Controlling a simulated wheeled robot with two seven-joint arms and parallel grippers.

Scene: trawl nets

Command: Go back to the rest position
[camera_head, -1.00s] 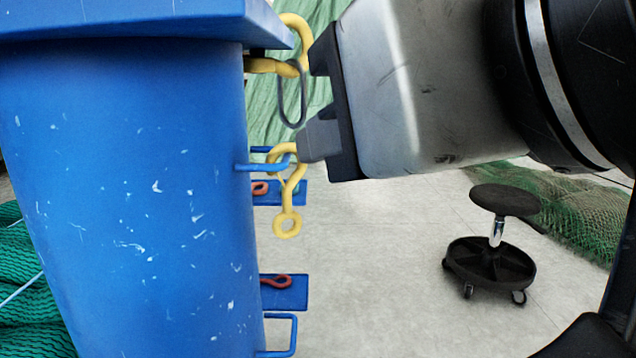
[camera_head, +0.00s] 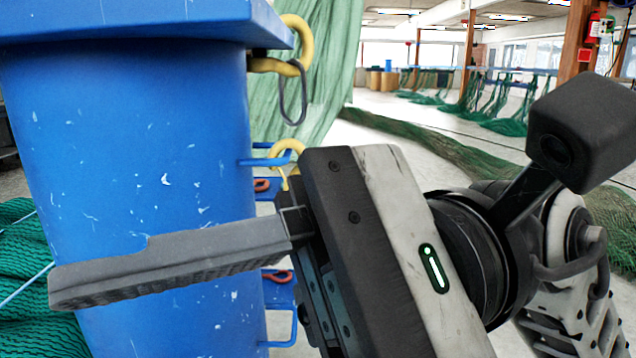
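My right gripper (camera_head: 78,286) comes in from the right, large and close to the camera. One long dark finger points left across the front of the blue column (camera_head: 110,150). The other finger does not show clearly, so I cannot tell the opening. I see nothing held along the visible finger. My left gripper is out of view. A yellow hook (camera_head: 299,40) with a grey link (camera_head: 292,95) hangs at the column's upper right. A second yellow hook (camera_head: 288,153) hangs below it on a blue peg, its lower part hidden by my gripper.
Blue plates with red hooks (camera_head: 278,277) sit low behind the column. Green netting (camera_head: 25,250) lies at the left, and more netting hangs behind (camera_head: 320,80). A long net (camera_head: 430,145) runs along the floor. The hall opens at the back right.

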